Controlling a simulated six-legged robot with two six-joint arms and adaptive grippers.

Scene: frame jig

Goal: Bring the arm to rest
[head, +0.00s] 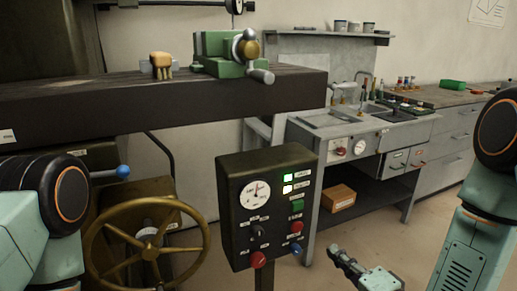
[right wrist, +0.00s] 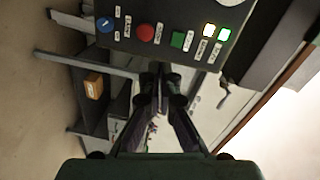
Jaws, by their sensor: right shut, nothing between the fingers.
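My right gripper (head: 342,258) is low in the head view, right of the dark control box (head: 238,225) and apart from it in the picture. Its fingers are closed together with nothing between them. In the right wrist view the gripper (right wrist: 160,75) points toward the same box (right wrist: 255,25), and its closed fingertips show just below the row of buttons. My right arm runs down the right edge of the head view. Part of my left arm shows at the left edge, but its gripper is out of sight.
The box has a dial (head: 257,193), two lit lamps, a green button (head: 297,206) and red knobs. A brass handwheel (head: 147,240) stands left of it. A workbench with a green vise (head: 215,55) is behind. A sink counter (head: 350,135) stands right; open floor lies before it.

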